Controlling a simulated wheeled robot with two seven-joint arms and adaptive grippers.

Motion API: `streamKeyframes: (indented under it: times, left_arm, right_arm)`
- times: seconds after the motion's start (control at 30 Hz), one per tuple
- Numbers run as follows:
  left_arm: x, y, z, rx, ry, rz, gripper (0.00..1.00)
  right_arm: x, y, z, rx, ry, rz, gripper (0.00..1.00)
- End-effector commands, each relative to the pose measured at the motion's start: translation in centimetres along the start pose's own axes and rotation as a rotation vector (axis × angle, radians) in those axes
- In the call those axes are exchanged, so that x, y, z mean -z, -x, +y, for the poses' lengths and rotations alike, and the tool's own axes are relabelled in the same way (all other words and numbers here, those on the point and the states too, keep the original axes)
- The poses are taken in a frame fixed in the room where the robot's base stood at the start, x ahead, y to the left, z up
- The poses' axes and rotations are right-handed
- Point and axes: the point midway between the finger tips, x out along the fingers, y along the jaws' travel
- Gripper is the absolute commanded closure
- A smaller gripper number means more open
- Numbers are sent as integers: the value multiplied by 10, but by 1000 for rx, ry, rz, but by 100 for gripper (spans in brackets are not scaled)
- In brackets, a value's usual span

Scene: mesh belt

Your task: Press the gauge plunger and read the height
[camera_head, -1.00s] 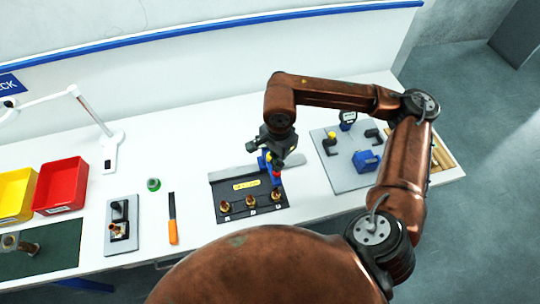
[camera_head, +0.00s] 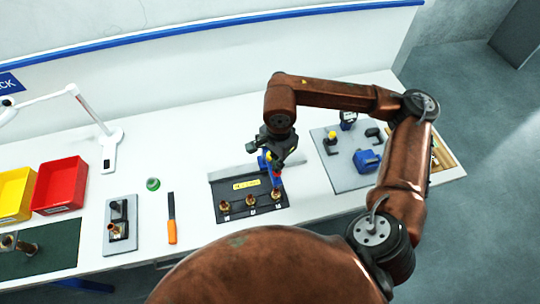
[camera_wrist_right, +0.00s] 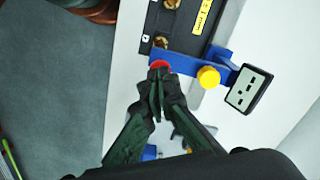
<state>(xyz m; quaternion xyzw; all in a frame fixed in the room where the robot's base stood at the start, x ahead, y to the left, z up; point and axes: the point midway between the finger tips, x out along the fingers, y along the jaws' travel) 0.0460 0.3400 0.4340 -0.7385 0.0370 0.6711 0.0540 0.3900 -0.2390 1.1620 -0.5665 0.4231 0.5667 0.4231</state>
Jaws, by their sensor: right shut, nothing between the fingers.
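A blue gauge (camera_wrist_right: 180,68) with a yellow knob (camera_wrist_right: 208,77) and a black-framed display (camera_wrist_right: 248,90) sits at the end of a black fixture plate (camera_wrist_right: 155,18). No reading can be made out on the display. Its red plunger cap (camera_wrist_right: 159,64) shows just beyond the tips of my right gripper (camera_wrist_right: 157,82), which is shut and empty. I cannot tell whether the tips touch the cap or press it. In the head view my right gripper (camera_head: 275,165) partly hides the gauge (camera_head: 263,162) over the plate (camera_head: 235,206). My left gripper is not in view.
Brass parts (camera_head: 224,205) stand along the plate's front. A grey board (camera_head: 340,178) with a blue block (camera_head: 366,160) lies to the right. An orange-handled tool (camera_head: 172,228), a small grey stand (camera_head: 121,243) and red (camera_head: 61,186) and yellow bins (camera_head: 17,193) are left.

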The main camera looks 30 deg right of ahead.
Motion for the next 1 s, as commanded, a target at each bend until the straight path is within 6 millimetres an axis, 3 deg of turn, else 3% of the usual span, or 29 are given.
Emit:
streamKeyframes:
  times: [1.0]
  left_arm:
    - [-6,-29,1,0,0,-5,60]
  right_arm:
    - [0,-31,0,0,0,0,100]
